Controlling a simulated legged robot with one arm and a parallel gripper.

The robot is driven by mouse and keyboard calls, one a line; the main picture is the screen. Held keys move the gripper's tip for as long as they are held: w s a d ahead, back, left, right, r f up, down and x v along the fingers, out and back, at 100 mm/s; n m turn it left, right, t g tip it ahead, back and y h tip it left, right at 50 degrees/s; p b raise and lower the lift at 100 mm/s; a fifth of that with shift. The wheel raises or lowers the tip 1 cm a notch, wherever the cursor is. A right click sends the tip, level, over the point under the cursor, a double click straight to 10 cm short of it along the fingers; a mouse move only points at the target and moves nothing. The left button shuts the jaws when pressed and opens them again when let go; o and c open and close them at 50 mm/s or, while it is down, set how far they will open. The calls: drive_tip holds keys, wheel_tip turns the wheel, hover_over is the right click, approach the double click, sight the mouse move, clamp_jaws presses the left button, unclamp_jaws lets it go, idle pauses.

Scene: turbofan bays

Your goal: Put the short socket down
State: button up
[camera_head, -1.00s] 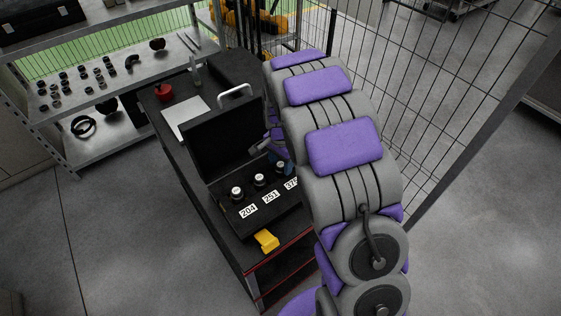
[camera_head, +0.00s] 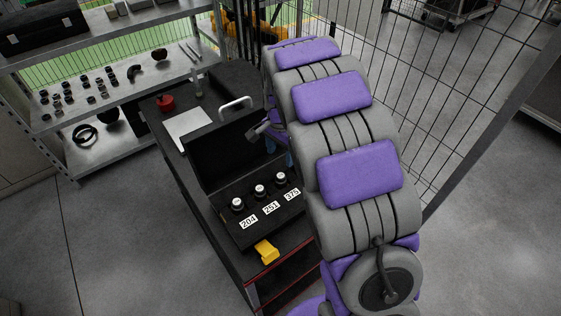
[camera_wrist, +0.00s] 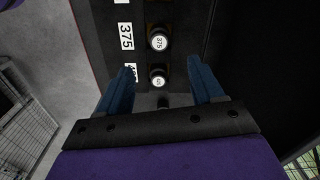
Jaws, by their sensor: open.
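My gripper (camera_wrist: 160,68) is open, its two blue fingers spread apart and empty in the wrist view. A dark socket with a white marked top (camera_wrist: 158,78) shows between the fingers, without visible contact, seated in the black case. A socket marked 375 (camera_wrist: 158,40) stands ahead of it; it also shows in the head view (camera_head: 281,178). A further dark piece (camera_wrist: 163,102) is partly hidden by the gripper's crossbar. In the head view my arm hides the case's right end. I cannot tell by look alone which socket is the short one.
The open black case (camera_head: 230,222) has labels 204, 251 and 375 beside its sockets. It lies on a dark cart (camera_head: 176,152) with a yellow piece (camera_head: 266,251) in front. A shelf (camera_head: 60,170) stands at left, a mesh fence (camera_head: 430,110) at right.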

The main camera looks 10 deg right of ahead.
drive_tip(key=s+r+n, duration=0.2)
drive_tip(key=s+r, duration=0.2)
drive_tip(key=s, duration=0.4)
drive_tip(key=s+r+n, duration=0.2)
drive_tip(key=s+r, duration=0.3)
drive_tip(key=s, duration=0.3)
drive_tip(key=s+n+g, duration=0.1)
drive_tip(key=s+n, duration=0.6)
drive_tip(key=s, duration=1.4)
drive_tip(key=shift+s+f+g, duration=0.15)
drive_tip(key=shift+f+g, duration=0.25)
wheel_tip(320, 180, down, 3)
drive_tip(key=b, duration=0.2)
drive_tip(key=shift+r+b, duration=0.1)
drive_tip(key=shift+b, duration=0.25)
